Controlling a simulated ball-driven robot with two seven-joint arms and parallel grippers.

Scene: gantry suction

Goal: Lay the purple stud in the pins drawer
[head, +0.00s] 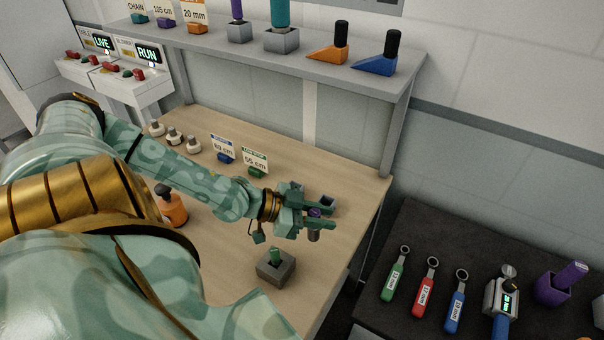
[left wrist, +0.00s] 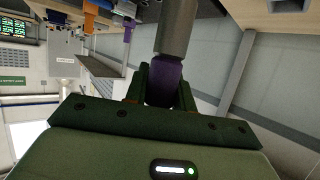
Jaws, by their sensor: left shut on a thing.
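My left gripper (head: 314,220) is shut on the purple stud (head: 315,212), holding it above the right part of the wooden table. The stud has a purple part between the fingers and a grey cylinder end, which hangs below the fingers in the head view. In the left wrist view the purple part (left wrist: 165,82) sits between my fingers, with the grey part extending beyond. A grey block (head: 328,202) stands just behind the gripper, partly hidden by it. I cannot make out a pins drawer in either view. My right gripper is not in view.
A grey block (head: 268,272) with a green stud stands in front of the gripper. An orange bottle (head: 171,208) and small signs (head: 255,162) are on the table. A grey shelf (head: 300,72) runs behind. A dark bench (head: 440,250) with tools is at right.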

